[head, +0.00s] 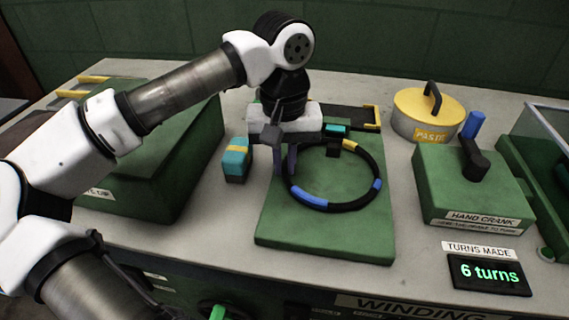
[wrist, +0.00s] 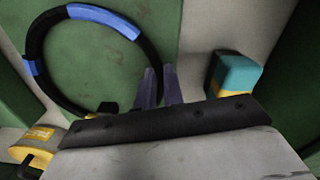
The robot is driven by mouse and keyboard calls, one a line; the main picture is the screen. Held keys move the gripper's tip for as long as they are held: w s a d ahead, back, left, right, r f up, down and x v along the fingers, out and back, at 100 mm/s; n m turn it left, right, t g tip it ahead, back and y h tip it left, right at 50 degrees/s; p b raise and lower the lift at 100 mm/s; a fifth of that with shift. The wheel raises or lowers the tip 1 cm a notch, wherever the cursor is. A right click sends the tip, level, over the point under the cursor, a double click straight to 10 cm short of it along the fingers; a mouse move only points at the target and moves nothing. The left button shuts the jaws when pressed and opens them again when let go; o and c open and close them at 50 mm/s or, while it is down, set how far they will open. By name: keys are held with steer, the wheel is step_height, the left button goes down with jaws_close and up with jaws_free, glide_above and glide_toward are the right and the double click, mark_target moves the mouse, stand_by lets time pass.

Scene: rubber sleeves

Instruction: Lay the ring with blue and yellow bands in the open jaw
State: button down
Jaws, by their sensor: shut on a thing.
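The black ring (head: 314,202) with blue and yellow bands is over the green plate (head: 330,240) in the head view; I cannot tell if it touches it. In the wrist view the ring (wrist: 105,20) shows two blue bands. A small black block sits at the ring's far side by the yellow band. My wrist hides part of the plate's far end, and I cannot make out the open jaw.
A teal and yellow block (head: 236,165) stands just left of the plate. A large green box (head: 165,165) is further left. At the right are a yellow lidded tin (head: 408,112), a hand crank box (head: 470,192) and a display (head: 490,274) reading "6 turns".

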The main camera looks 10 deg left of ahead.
steer(key=shift+f, duration=0.15)
steer(key=c, duration=1.5)
jaws_free()
step_height(320, 180, up, 12)
steer(key=shift+r+p, duration=0.25)
steer(key=shift+p, duration=0.05)
